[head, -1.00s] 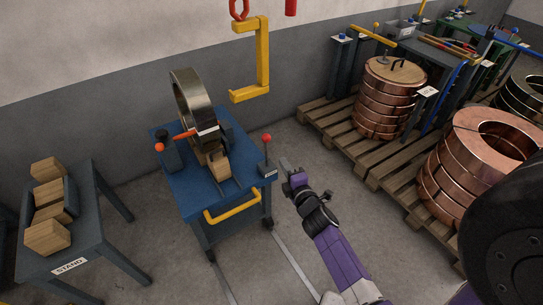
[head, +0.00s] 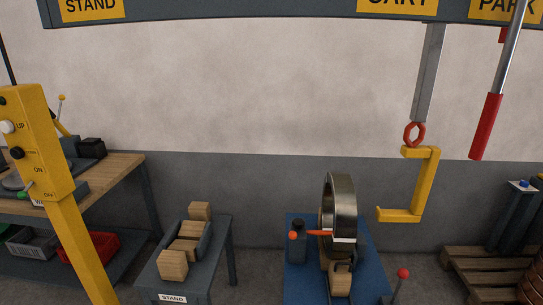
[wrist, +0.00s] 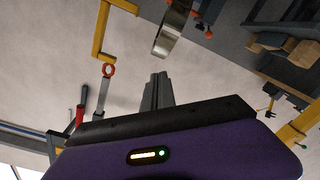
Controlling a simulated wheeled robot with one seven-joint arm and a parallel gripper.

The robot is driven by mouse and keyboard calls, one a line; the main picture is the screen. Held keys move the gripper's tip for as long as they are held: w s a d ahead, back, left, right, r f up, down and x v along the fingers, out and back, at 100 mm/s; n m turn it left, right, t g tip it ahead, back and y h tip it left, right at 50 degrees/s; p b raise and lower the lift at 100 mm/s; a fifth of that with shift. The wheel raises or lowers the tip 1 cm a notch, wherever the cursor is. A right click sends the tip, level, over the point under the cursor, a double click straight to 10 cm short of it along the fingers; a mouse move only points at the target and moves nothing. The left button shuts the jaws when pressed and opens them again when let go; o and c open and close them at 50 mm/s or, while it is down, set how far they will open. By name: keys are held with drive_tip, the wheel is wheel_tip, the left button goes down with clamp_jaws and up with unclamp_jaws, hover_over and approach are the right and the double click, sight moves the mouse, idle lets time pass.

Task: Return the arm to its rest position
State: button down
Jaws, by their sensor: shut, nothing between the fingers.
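My gripper (wrist: 158,80) shows in the wrist view, its two dark fingers together with nothing between them. The purple wrist housing (wrist: 180,145) with a small lit display fills the lower part of that view. My gripper and arm are out of the head view. In the wrist view the surroundings appear tilted and partly upside down. The steel ring (wrist: 172,28) and the yellow C-hook (wrist: 100,32) appear beyond the fingertips, apart from them.
In the head view the steel ring (head: 340,205) stands on a blue cart (head: 300,275). The yellow hook (head: 428,185) hangs to its right. A stand with wooden blocks (head: 222,262), a yellow control post (head: 62,190) and a workbench (head: 120,172) are left. A pallet (head: 470,262) is right.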

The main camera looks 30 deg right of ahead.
drive_tip(key=s+a+r+y, duration=0.3)
drive_tip(key=s+a+y, duration=0.1)
drive_tip(key=s+a, duration=0.4)
drive_tip(key=s+a+r+m+g+y, duration=0.1)
drive_tip(key=s+a+r+y, duration=0.3)
drive_tip(key=s+a, duration=0.4)
drive_tip(key=a, duration=0.5)
drive_tip(key=shift+y, duration=0.4)
idle(0.6)
